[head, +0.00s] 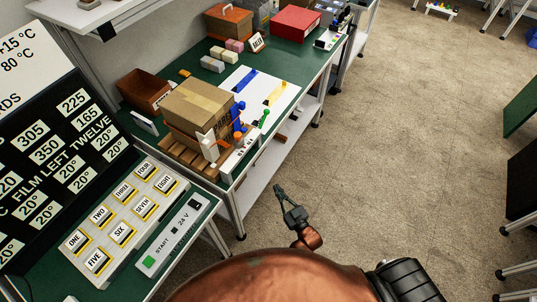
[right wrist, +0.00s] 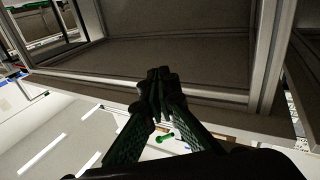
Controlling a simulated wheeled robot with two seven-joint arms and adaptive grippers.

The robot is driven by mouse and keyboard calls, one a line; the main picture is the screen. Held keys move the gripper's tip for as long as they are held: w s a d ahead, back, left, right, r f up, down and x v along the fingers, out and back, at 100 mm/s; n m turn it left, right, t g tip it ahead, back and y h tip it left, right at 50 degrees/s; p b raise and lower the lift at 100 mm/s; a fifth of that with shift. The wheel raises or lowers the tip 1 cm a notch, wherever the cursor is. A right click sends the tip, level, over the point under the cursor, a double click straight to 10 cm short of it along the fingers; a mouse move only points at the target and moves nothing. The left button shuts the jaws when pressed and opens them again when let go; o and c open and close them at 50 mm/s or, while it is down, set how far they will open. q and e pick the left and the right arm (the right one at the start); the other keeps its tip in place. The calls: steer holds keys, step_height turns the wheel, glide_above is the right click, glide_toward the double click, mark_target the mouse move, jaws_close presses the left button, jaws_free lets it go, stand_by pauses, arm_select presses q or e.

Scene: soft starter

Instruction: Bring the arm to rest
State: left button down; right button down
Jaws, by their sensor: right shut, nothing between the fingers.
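My right gripper (head: 281,197) is over the floor in the head view, to the right of the workbench edge and apart from it. In the right wrist view its two fingers meet at the tips (right wrist: 158,85), shut and empty. My left gripper is in neither view. The start panel (head: 172,238) with a green button lies at the lower left of the head view. Beside it is the keypad (head: 128,219) of labelled buttons.
A green-topped bench (head: 285,92) runs away at the left, carrying a cardboard box (head: 197,106) on a wooden pallet, a red box (head: 296,20) and small blocks. Dark lettered boards (head: 55,160) stand at far left. Open floor (head: 400,130) lies right of the bench.

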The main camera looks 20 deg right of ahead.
steer(key=s+d+f+g+h, duration=0.1)
steer(key=s+d+f+g, duration=0.15)
steer(key=s+f, duration=0.6)
steer(key=s+d+f+g, duration=0.1)
steer(key=s+f+g, duration=0.4)
steer(key=f, duration=0.6)
steer(key=s+d+f+g+h, duration=0.1)
steer(key=s+d+f+g, duration=0.1)
steer(key=s+f, duration=0.75)
steer(key=s+d+f+g, duration=0.1)
steer(key=s+f+g, duration=0.1)
steer(key=s, duration=0.8)
steer(key=s+d+f+m+g+h, duration=0.1)
steer(key=s+f+g, duration=0.2)
steer(key=s, duration=0.7)
steer(key=s+d+f+g, duration=0.2)
steer(key=s+f, duration=0.3)
steer(key=s, duration=0.5)
steer(key=shift+s+f+m+g, duration=0.3)
steer(key=shift+f+g, duration=0.05)
steer(key=shift+g, duration=0.3)
